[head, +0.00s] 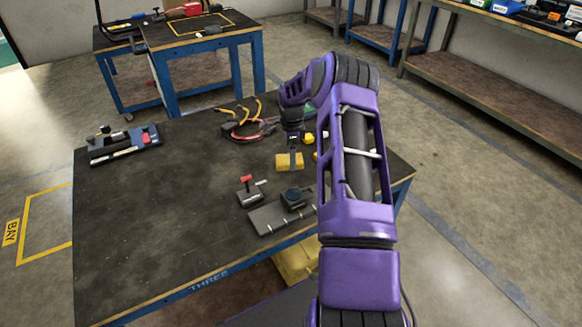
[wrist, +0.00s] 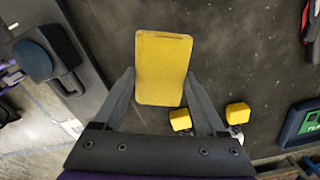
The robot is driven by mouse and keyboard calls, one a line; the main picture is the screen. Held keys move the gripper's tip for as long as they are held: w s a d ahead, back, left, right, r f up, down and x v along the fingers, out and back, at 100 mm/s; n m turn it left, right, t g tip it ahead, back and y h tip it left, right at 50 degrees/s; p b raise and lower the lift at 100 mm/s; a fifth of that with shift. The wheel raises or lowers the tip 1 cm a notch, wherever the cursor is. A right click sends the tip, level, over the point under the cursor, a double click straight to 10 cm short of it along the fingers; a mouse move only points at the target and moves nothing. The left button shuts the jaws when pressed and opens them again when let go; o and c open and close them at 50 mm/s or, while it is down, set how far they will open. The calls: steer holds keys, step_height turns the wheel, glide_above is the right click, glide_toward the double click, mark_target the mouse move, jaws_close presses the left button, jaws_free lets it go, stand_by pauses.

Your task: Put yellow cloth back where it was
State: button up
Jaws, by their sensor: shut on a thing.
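The yellow cloth (wrist: 161,68) is a flat rectangular block-like piece between my gripper's two fingers in the wrist view. My gripper (wrist: 160,98) is shut on it, with one finger along each side of its lower part. In the head view the yellow cloth (head: 289,161) shows at the end of my gripper (head: 291,150), over the dark worktable (head: 150,215). I cannot tell whether its underside touches the tabletop. Part of the tabletop to the right is hidden behind my purple arm.
A grey plate with a round dark device (head: 292,196) and a red-topped tool (head: 248,190) lie in front. Small yellow blocks (wrist: 238,112) and a green-edged device (wrist: 302,125) lie nearby. Orange-handled tools and cables (head: 246,122) lie behind. The table's left middle is clear.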

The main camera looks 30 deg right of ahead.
steer(key=shift+f, duration=1.85)
steer(key=shift+f+b, duration=0.2)
steer(key=shift+b, duration=0.15)
steer(key=o, duration=1.3)
steer(key=shift+c, duration=0.2)
steer(key=shift+r, duration=0.1)
step_height(320, 180, up, 12)
steer(key=shift+r+p, duration=0.1)
steer(key=shift+p, duration=0.8)
